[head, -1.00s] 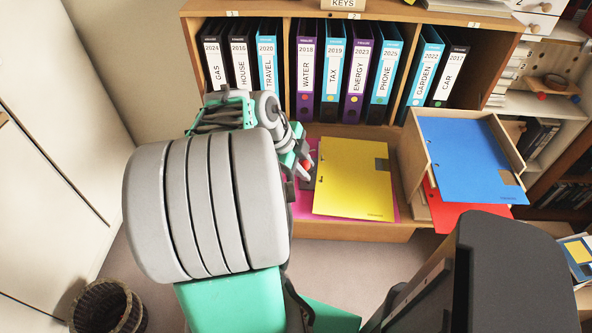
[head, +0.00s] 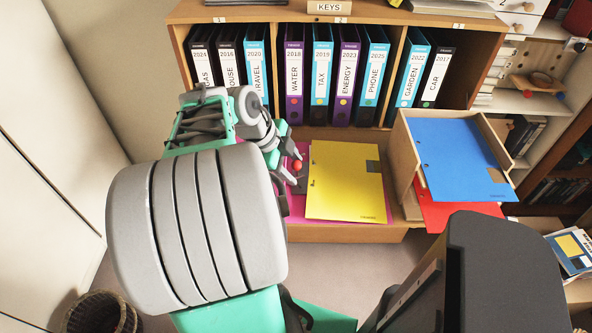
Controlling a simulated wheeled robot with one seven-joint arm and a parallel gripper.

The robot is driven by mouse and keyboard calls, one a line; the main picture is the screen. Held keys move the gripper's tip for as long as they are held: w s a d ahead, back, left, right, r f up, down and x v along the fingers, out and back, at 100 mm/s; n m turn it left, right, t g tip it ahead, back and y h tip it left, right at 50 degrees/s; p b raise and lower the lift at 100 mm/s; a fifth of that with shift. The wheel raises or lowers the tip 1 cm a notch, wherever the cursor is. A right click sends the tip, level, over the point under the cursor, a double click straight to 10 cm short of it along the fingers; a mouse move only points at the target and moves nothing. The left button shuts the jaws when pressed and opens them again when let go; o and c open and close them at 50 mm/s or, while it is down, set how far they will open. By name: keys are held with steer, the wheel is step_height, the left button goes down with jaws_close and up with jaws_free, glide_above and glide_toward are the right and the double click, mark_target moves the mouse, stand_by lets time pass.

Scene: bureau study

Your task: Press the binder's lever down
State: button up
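A magenta binder or folder (head: 292,206) lies on the low shelf, with a yellow sheet or folder (head: 345,185) covering most of it. At its left side is a dark grey metal part (head: 301,183) with a round red knob (head: 297,165), which looks like the lever's end. My gripper (head: 288,169), grey and green, is just left of the red knob, very close to it. I cannot tell whether it touches. My arm hides the left part of the binder, and the fingers are too small and overlapped to show their opening.
Several labelled binders (head: 321,80) stand upright in the shelf just behind. A wooden tray (head: 404,165) with a blue folder (head: 460,158) stands on the right, a red folder (head: 455,215) below it. A wicker basket (head: 100,313) is on the floor at lower left.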

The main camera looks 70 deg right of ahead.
steer(key=v, duration=0.4)
steer(key=shift+w+a+r, duration=0.15)
steer(key=shift+r, duration=0.2)
